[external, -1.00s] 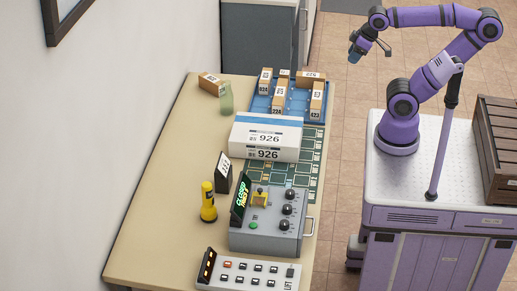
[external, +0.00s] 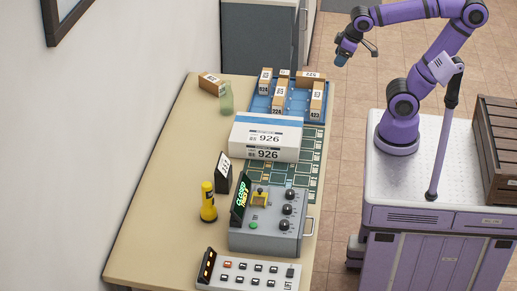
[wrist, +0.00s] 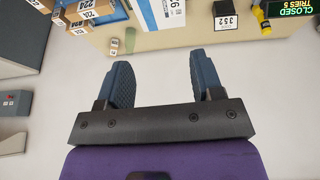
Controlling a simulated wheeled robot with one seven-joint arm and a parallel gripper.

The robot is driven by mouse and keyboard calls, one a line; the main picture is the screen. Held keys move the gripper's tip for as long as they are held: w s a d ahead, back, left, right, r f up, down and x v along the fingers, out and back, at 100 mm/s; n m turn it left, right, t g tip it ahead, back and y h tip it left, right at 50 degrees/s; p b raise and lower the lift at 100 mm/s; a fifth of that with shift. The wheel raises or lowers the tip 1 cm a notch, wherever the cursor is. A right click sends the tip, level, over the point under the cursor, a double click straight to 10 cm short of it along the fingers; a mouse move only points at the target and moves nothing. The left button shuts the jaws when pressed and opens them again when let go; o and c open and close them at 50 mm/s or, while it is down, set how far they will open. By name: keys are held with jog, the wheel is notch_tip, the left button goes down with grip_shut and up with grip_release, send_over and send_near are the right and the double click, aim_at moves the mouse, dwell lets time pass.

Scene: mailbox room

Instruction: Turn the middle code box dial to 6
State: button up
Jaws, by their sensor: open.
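The grey code box (external: 262,229) stands near the front right of the table, with a column of three black dials on its top. The middle dial (external: 287,209) sits between the upper dial (external: 290,194) and the lower dial (external: 285,225); their settings are too small to read. A green-lettered display (external: 241,198) stands at the box's left and also shows in the wrist view (wrist: 288,8), reading "CLOSED TRIES 5". My gripper (external: 340,60) is in the air beyond the table's right side, well apart from the box. In the wrist view its fingers (wrist: 157,85) are open and empty.
A white parcel box marked 926 (external: 265,138) and a blue tray of small boxes (external: 259,105) lie farther back. A yellow cylinder (external: 208,203) and a black number stand (external: 223,172) are left of the code box. A button panel (external: 248,273) is in front.

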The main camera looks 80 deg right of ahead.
jog(key=w+a+f+g, duration=0.1)
jog(key=w+a+f, duration=0.1)
jog(key=w+a, duration=0.6)
jog(key=g, duration=0.3)
send_over(287, 206)
notch_tip(287, 206, down, 22)
jog(key=shift+y, duration=0.3)
notch_tip(287, 206, down, 10)
jog(key=shift+s+a+f, duration=0.1)
jog(key=shift+c, duration=0.2)
jog(key=c, duration=0.9)
